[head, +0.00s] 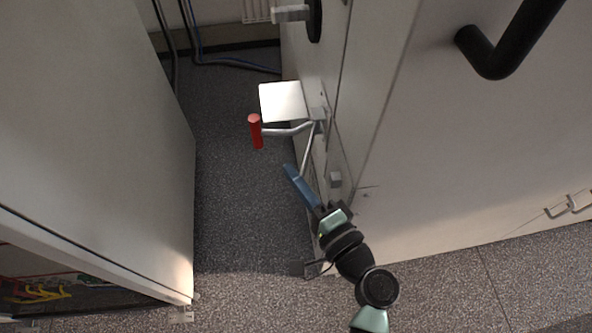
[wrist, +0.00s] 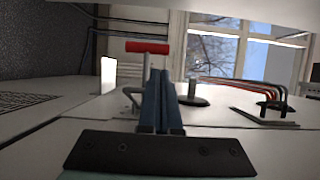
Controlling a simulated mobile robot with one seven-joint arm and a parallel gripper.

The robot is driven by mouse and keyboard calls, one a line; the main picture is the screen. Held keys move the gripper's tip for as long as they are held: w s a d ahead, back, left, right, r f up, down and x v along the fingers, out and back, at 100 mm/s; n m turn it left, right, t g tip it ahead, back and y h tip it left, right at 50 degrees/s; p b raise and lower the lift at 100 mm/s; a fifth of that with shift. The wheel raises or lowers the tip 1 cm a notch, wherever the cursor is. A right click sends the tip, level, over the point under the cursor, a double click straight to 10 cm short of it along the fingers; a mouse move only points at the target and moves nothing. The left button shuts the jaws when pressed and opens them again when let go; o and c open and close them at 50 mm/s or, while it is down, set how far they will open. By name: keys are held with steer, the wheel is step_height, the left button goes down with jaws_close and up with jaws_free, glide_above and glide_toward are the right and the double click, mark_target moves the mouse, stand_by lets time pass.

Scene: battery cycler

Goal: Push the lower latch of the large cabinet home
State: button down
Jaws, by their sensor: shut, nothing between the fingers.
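The lower latch has a red grip (head: 256,132) on a bent metal lever (head: 288,130), mounted low on the side of the large cabinet (head: 450,130). The lever stands out from the cabinet side into the gap. My gripper (head: 289,168) has blue fingers, shut and empty, just below and right of the red grip, apart from it in the head view. In the wrist view the red grip (wrist: 148,46) lies crosswise beyond the fingertips (wrist: 161,72), slightly left. The fingers hide part of the lever there, so I cannot tell whether they touch it.
A pale plate (head: 283,101) juts from the cabinet side by the latch. A black handle (head: 500,50) is on the cabinet at upper right. Another cabinet (head: 90,150) bounds the gap on the left. The floor (head: 235,210) between them is clear; cables (head: 230,62) run at the back.

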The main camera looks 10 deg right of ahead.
mark_target(258, 128)
steer(key=p+x, duration=0.1)
steer(key=x, duration=0.9)
steer(key=shift+w+a, duration=0.1)
steer(key=shift+w, duration=0.2)
